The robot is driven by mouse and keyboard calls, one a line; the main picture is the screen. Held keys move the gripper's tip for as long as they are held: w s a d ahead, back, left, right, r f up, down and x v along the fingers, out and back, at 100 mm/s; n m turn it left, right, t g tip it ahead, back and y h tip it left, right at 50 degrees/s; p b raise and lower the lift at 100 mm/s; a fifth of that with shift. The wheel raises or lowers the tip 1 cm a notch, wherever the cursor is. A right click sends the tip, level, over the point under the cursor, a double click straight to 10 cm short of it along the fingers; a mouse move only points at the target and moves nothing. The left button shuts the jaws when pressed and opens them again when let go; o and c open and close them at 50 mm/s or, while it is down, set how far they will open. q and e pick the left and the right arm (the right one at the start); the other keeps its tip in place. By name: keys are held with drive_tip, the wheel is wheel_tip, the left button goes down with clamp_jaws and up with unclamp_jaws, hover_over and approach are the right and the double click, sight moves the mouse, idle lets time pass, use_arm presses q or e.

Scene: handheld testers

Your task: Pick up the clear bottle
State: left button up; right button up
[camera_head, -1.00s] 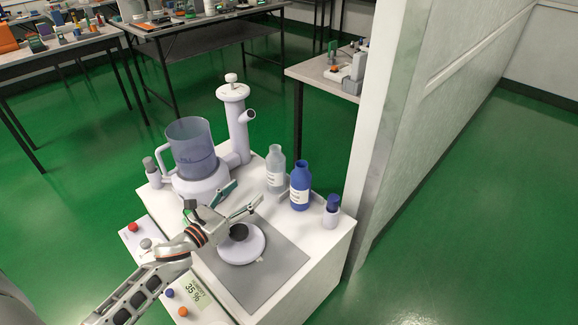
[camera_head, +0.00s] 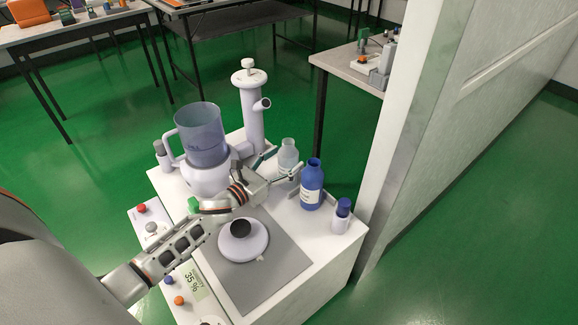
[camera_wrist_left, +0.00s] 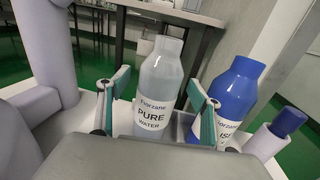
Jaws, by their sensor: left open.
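The clear bottle (camera_head: 288,158) stands upright near the back of the white cart top, beside a blue bottle (camera_head: 312,186). In the left wrist view the clear bottle (camera_wrist_left: 158,88) has a white label reading "PURE WATER". My left gripper (camera_head: 282,167) is open, with one finger on each side of the clear bottle. In the left wrist view the fingers of the left gripper (camera_wrist_left: 160,100) flank the bottle, and a gap shows on the left. The bottle's lower part is hidden behind the gripper body. My right gripper is not in view.
The blue bottle (camera_wrist_left: 232,98) stands close on the right of the right finger. A small blue-capped bottle (camera_head: 342,215) stands at the cart's right edge. A jug apparatus (camera_head: 208,178) and a white column (camera_head: 252,110) stand left. A round white device (camera_head: 258,245) sits on a grey mat.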

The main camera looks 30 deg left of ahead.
use_arm(q)
drive_tip(key=shift+w+d+f, duration=0.1)
drive_tip(key=shift+w, duration=0.8)
drive_tip(key=shift+w+d, duration=0.1)
drive_tip(key=shift+w, duration=0.05)
drive_tip(key=c, duration=1.6)
drive_tip(key=shift+r, duration=0.2)
drive_tip(key=shift+c, duration=0.2)
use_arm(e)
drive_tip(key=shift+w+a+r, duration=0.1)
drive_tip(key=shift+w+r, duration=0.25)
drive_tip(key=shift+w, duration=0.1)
